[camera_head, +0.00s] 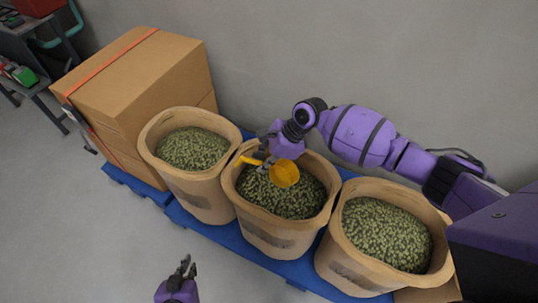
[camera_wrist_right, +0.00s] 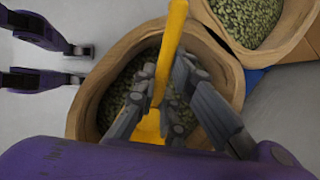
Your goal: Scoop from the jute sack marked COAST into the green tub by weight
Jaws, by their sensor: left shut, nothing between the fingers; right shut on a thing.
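Three jute sacks of green beans stand in a row: a left sack (camera_head: 210,196), a middle sack (camera_head: 265,238) and a right sack (camera_head: 345,268). Dark marks on their fronts are too blurred to read, so I cannot tell which is COAST. My right gripper (camera_head: 263,163) is shut on a yellow scoop (camera_head: 284,174) over the middle sack. The scoop's bowl is at or just above the beans; its contents are unclear. In the right wrist view the scoop handle (camera_wrist_right: 173,45) passes between the fingers. My left gripper (camera_head: 186,268) is shut and empty, low in front of the sacks. No green tub is recognisable.
The sacks stand on a blue pallet (camera_head: 233,240). Strapped cardboard boxes (camera_head: 140,80) stand at the left end, close to the left sack. A grey wall (camera_head: 300,45) is behind. A dark cart (camera_head: 45,85) is far left. The floor in front is clear.

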